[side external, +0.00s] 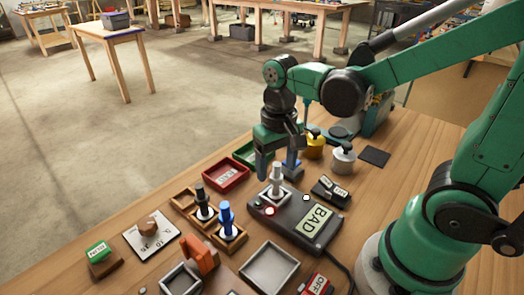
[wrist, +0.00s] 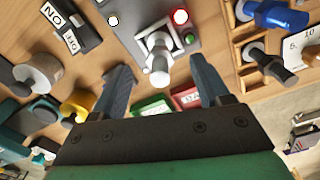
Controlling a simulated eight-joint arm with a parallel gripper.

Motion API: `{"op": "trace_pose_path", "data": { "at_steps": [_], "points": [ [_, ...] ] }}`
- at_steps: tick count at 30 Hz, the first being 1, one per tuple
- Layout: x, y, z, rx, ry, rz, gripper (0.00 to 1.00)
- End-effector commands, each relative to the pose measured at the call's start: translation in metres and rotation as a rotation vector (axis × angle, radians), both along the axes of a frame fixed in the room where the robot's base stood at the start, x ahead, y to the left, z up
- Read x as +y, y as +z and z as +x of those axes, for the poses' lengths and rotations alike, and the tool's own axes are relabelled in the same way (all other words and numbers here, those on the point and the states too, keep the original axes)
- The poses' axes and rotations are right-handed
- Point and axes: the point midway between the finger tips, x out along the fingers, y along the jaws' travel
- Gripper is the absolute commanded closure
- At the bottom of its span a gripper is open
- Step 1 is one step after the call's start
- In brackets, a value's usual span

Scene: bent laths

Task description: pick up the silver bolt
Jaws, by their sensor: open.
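The silver bolt (side external: 277,182) stands upright, head up, on a dark tester box (side external: 291,222) with a screen reading "BAD". In the wrist view the bolt (wrist: 159,62) shows at the top middle, beside a red light and a green light. My gripper (side external: 277,170) is open and empty, its blue-grey fingers pointing down close to the bolt. In the wrist view my gripper's fingertips (wrist: 160,70) lie to either side of the bolt in the picture. I cannot tell how far above or behind the bolt they are.
A blue bolt (side external: 226,220) and a black bolt (side external: 201,203) stand in wooden compartments at left. A red tray (side external: 242,170) and a green tray (side external: 243,150) lie beyond. A yellow knobbed weight (side external: 314,148) and a silver one (side external: 342,158) stand behind right. A switch box (side external: 330,190) is right.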

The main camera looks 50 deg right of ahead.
Motion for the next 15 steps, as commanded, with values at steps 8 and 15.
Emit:
{"op": "trace_pose_path", "data": {
  "at_steps": [8,15],
  "points": [
    [0.000,-0.020,0.000,-0.001,0.001,0.000,0.31],
    [0.000,-0.022,0.000,-0.002,0.001,0.000,0.31]
  ]
}}
